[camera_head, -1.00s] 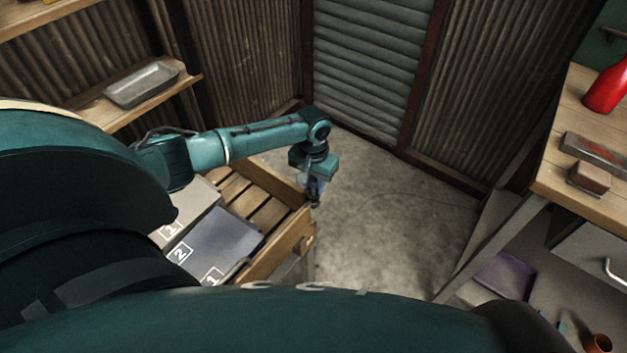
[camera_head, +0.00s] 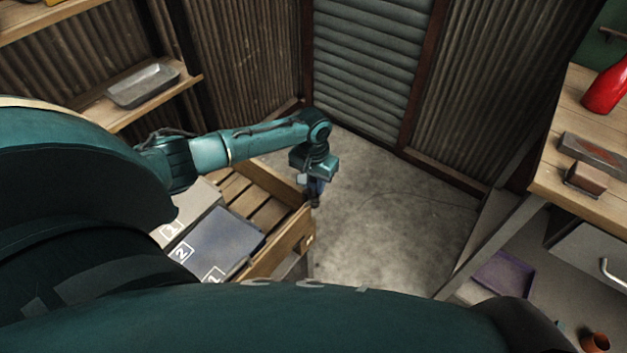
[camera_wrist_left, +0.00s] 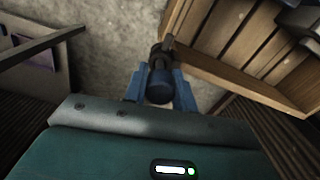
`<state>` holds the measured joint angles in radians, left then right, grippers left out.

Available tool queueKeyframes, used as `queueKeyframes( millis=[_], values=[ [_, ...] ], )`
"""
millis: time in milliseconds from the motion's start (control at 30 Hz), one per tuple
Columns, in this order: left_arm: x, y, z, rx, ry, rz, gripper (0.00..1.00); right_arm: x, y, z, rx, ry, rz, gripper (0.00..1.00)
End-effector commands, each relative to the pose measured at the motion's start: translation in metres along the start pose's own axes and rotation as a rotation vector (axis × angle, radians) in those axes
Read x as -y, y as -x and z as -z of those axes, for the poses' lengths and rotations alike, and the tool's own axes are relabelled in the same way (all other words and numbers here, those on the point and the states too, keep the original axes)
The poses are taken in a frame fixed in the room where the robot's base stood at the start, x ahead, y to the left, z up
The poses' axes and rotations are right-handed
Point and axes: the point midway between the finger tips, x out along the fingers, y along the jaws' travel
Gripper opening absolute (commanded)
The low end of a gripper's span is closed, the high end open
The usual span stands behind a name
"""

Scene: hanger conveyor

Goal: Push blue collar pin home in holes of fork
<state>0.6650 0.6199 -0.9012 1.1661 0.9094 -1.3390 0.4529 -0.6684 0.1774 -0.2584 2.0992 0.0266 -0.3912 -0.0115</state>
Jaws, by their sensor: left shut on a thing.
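My left gripper (camera_head: 315,188) is at the front right corner of the wooden crate, pointing down. In the left wrist view the gripper (camera_wrist_left: 160,90) has its two blue fingers on either side of the blue collar pin (camera_wrist_left: 160,88), whose round blue end faces the camera. The gripper is shut on it. A dark metal part, apparently the fork (camera_wrist_left: 164,48), shows just beyond the pin, beside the crate's edge. The pin seems in line with it, but its holes are hidden and I cannot tell how deep the pin sits. My right gripper is not in view.
The slatted crate (camera_head: 290,243) holds flat numbered panels, one blue-grey (camera_head: 222,243). A metal tray (camera_head: 143,84) lies on the left shelf. A bench (camera_head: 590,190) at right carries a red bottle (camera_head: 607,90) and a brown block (camera_head: 588,177). The concrete floor between is clear.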

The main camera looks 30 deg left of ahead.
Motion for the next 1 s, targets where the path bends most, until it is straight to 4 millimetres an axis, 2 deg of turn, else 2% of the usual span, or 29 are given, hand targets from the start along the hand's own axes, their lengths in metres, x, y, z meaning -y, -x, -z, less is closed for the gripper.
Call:
queueKeyframes(
  millis=[1000],
  values=[
    [0.0003,-0.0083,-0.0001,0.0,0.0,0.0,0.07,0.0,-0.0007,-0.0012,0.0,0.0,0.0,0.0]
  ],
)
